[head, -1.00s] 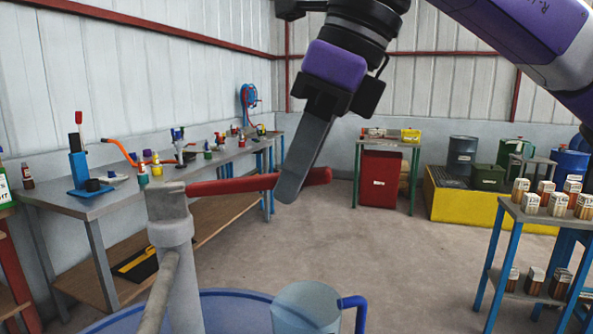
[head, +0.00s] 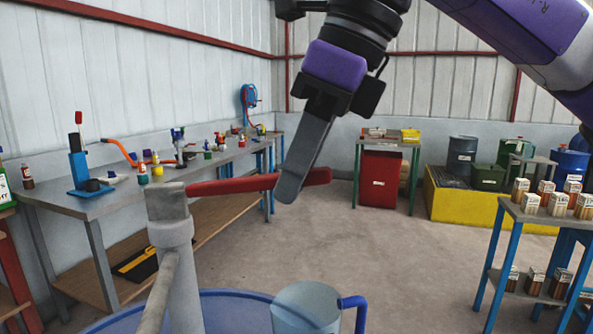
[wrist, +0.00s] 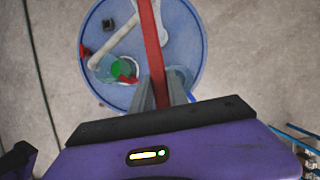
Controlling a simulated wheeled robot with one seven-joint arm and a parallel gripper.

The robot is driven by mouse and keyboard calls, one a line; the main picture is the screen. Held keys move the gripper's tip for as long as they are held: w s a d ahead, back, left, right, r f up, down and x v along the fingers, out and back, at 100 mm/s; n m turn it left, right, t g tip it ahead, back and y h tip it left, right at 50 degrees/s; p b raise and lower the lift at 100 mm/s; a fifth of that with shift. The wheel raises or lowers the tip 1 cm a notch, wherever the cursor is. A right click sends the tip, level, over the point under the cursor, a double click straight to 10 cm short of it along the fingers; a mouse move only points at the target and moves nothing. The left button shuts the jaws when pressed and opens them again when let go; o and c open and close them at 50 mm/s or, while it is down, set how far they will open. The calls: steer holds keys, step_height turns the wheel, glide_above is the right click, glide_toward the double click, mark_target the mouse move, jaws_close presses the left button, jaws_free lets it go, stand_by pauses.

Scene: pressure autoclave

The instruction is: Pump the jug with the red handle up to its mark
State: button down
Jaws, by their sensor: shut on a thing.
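The red handle (head: 230,185) sticks out to the right from the head of a grey pump (head: 172,235) in the head view, roughly level. My gripper (head: 291,188) is shut on the handle near its outer end, with a short red end showing beyond the fingers. In the wrist view the handle (wrist: 152,45) runs up from between my fingers (wrist: 162,92) over a round blue drum top (wrist: 190,40). A clear bluish jug (head: 304,310) with a blue side handle stands below, cut off by the picture's bottom edge. Its mark and liquid level cannot be made out.
A grey workbench (head: 215,160) with tools and bottles runs along the left wall. A red cabinet (head: 380,180) stands at the back. A blue-legged shelf (head: 500,250) with small boxes is at the right. The floor between is clear.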

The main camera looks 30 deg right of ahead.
steer(key=shift+w+a+r+g+h+p, duration=0.1)
steer(key=shift+a+r+g+h+p, duration=0.1)
steer(key=shift+r+p, duration=0.65)
steer(key=shift+w+a+r+g+h+p, duration=0.15)
steer(key=shift+r+p, duration=0.25)
steer(key=shift+p, duration=0.7)
steer(key=p, duration=0.1)
steer(key=r+g+h+p, duration=0.1)
steer(key=p, duration=0.1)
steer(key=w+r+p, duration=0.1)
steer(key=p, duration=0.1)
steer(key=shift+a+r+g, duration=0.2)
steer(key=shift+a+g, duration=0.15)
steer(key=c, duration=1.3)
jaws_free()
steer(key=shift+f, duration=0.1)
steer(key=r, duration=0.7)
steer(key=shift+s+d+r, duration=0.3)
steer(key=shift+r, duration=0.1)
steer(key=shift+s, duration=0.1)
